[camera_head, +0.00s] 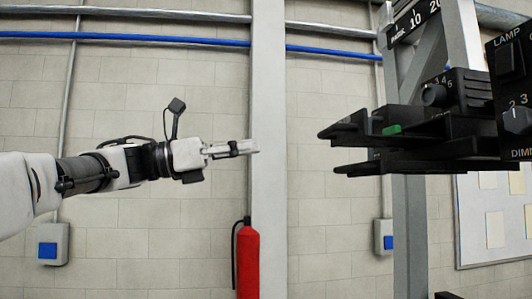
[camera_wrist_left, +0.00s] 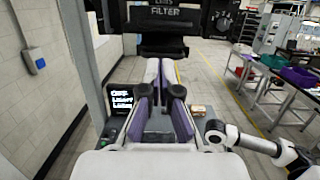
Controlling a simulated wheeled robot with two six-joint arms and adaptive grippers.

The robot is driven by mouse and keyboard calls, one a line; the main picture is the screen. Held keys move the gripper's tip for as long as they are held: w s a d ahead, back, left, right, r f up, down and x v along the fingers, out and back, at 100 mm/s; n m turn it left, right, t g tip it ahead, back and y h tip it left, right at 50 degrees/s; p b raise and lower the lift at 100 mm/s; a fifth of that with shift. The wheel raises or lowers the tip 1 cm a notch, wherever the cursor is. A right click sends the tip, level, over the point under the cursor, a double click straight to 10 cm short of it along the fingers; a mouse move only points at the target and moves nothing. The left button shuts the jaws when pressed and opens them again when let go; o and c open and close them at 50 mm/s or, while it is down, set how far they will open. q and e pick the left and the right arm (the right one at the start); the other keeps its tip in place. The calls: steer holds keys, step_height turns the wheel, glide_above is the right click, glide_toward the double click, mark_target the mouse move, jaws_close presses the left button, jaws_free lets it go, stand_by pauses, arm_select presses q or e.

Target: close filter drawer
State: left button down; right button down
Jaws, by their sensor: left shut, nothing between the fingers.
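A black unit juts out from the right in the head view. Its dark upper plate (camera_head: 350,127) and lower plate (camera_head: 362,168) stick out to the left, with a gap between them. I cannot tell which part is the filter drawer. In the left wrist view, a black part labelled FILTER (camera_wrist_left: 163,12) is at the top, ahead of the fingers. My left gripper (camera_head: 254,146) is shut and empty, pointing right, apart from the plates; its fingers also show in the left wrist view (camera_wrist_left: 160,68). What looks like my right gripper (camera_wrist_left: 214,132) is small and unclear at lower right.
A grey post (camera_head: 405,230) stands beneath the black unit. A dimmer box with knobs (camera_head: 512,90) is at the far right. A red extinguisher (camera_head: 247,262) stands by the wall. Tables with bins (camera_wrist_left: 295,76) are at right in the wrist view.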

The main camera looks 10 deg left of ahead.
arm_select(q)
steer(key=p, duration=0.4)
glide_toward(324, 133)
steer(key=d+r, duration=0.1)
steer(key=d, duration=0.1)
steer(key=x, duration=0.1)
steer(key=p+x, duration=0.1)
steer(key=x, duration=0.1)
steer(key=w+p+x, duration=0.1)
steer(key=x, duration=0.1)
steer(key=shift+f, duration=0.25)
steer(key=shift+s, duration=0.35)
steer(key=shift+w, duration=0.1)
